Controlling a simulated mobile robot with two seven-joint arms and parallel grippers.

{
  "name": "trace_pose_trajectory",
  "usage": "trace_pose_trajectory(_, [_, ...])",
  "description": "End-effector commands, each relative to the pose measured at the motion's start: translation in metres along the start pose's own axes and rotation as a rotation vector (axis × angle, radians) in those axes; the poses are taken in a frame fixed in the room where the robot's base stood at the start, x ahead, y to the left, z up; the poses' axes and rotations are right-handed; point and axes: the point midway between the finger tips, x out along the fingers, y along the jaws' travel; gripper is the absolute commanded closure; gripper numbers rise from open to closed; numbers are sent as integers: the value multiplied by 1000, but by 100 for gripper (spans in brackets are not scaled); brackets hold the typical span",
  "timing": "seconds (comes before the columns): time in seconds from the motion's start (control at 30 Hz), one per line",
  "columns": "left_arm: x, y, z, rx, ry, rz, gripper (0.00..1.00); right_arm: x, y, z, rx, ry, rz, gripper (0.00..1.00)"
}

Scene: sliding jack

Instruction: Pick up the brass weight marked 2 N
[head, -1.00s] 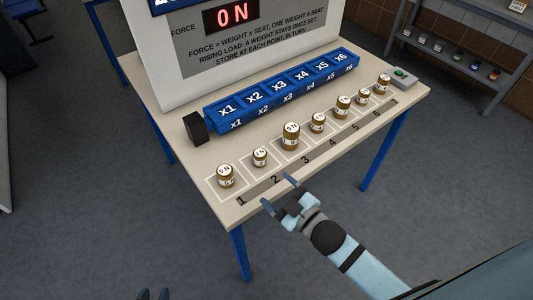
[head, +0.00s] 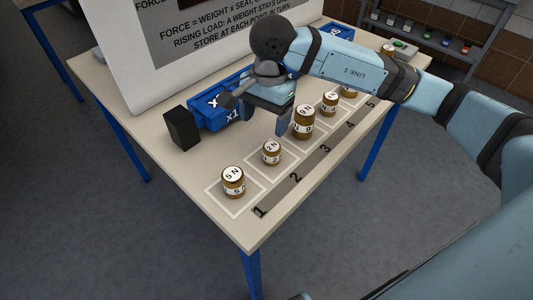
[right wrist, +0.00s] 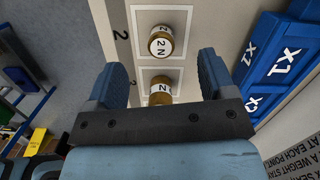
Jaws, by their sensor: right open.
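The brass weight marked 2 N (head: 271,153) stands upright on its pale square by the number 2. It also shows in the right wrist view (right wrist: 161,42), with its top label readable. My right gripper (head: 256,116) is open and empty, above the table between the weights and the blue block. In the right wrist view the gripper (right wrist: 162,82) has its fingers apart, and the 2 N weight lies beyond the fingertips. A neighbouring weight (right wrist: 160,88) shows between the fingers, partly hidden by the gripper body. My left gripper is not in view.
A 5 N weight (head: 233,182) stands nearest the left corner. A taller weight (head: 304,121) stands right of the 2 N one, with more behind.

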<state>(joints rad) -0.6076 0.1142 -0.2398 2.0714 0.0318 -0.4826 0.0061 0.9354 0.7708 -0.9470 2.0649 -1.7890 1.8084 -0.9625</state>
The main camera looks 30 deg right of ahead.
Motion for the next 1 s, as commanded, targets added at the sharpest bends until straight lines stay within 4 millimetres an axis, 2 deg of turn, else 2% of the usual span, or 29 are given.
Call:
trace_pose_trajectory(0.03, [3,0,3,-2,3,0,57,-3,1,-12,-5,62,2,23])
trace_pose_trajectory(0.17, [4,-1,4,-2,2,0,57,-6,3,-26,-11,138,11,23])
trace_pose_trajectory(0.27, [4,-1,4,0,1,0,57,6,4,-30,-11,147,16,23])
trace_pose_trajectory(0.53, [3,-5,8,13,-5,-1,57,57,4,-36,-11,143,15,23])
trace_pose_trajectory(0.87, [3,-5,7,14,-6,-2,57,81,6,-38,-11,142,14,23])
trace_pose_trajectory(1.0, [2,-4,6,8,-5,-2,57,100,9,-39,-10,140,17,23])
